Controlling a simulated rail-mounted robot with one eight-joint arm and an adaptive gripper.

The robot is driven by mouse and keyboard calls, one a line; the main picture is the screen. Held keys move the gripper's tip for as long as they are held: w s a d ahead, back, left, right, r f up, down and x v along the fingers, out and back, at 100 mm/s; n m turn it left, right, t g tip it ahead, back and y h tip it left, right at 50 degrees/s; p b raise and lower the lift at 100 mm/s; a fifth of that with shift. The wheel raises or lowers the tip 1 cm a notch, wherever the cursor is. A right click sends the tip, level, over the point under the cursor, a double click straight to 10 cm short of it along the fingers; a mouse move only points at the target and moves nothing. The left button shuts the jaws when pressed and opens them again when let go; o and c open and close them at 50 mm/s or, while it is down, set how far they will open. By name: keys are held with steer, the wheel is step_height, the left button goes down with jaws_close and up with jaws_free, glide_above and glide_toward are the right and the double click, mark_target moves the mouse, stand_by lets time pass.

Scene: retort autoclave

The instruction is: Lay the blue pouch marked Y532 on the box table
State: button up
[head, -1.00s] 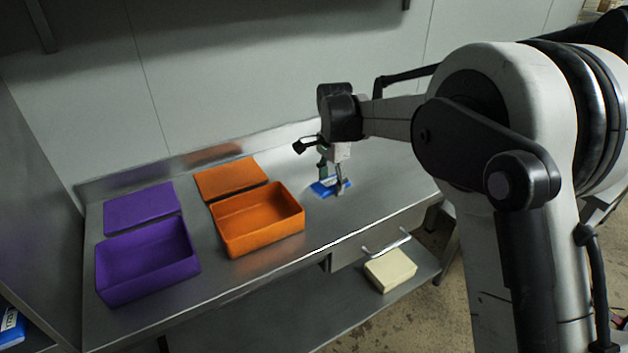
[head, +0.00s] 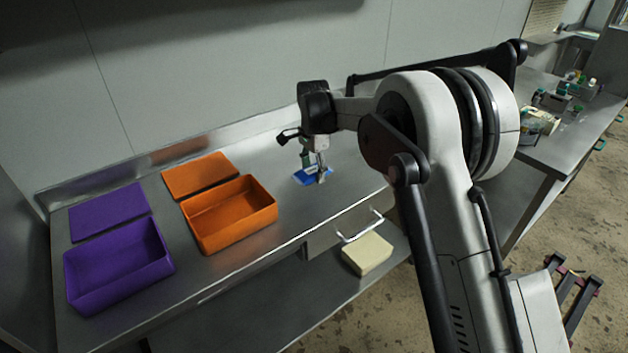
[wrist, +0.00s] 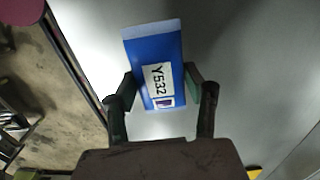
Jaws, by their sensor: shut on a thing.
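The blue pouch (wrist: 155,66) has a white label reading Y532 in the wrist view. In the head view the pouch (head: 307,177) is at or just above the steel box table (head: 283,158), right of the orange box. I cannot tell whether it touches the top. My gripper (wrist: 162,90) is shut on the pouch, with one finger at each side edge of its lower half. In the head view my gripper (head: 318,172) points down at the pouch and hides part of it.
An open orange box (head: 235,238) with its lid (head: 200,175) behind, and an open purple box (head: 118,290) with its lid (head: 108,212), stand on the left of the table. A cream block (head: 367,254) lies on the lower shelf. A cluttered bench (head: 560,135) is at right.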

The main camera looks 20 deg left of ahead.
mark_target(314, 187)
steer(key=shift+w+d+f, duration=0.1)
steer(key=shift+w+f, duration=0.05)
steer(key=shift+f, duration=2)
steer(key=shift+f, duration=0.2)
steer(key=o, duration=0.7)
steer(key=shift+r, duration=0.1)
step_height(314, 187, up, 12)
steer(key=shift+r, duration=0.15)
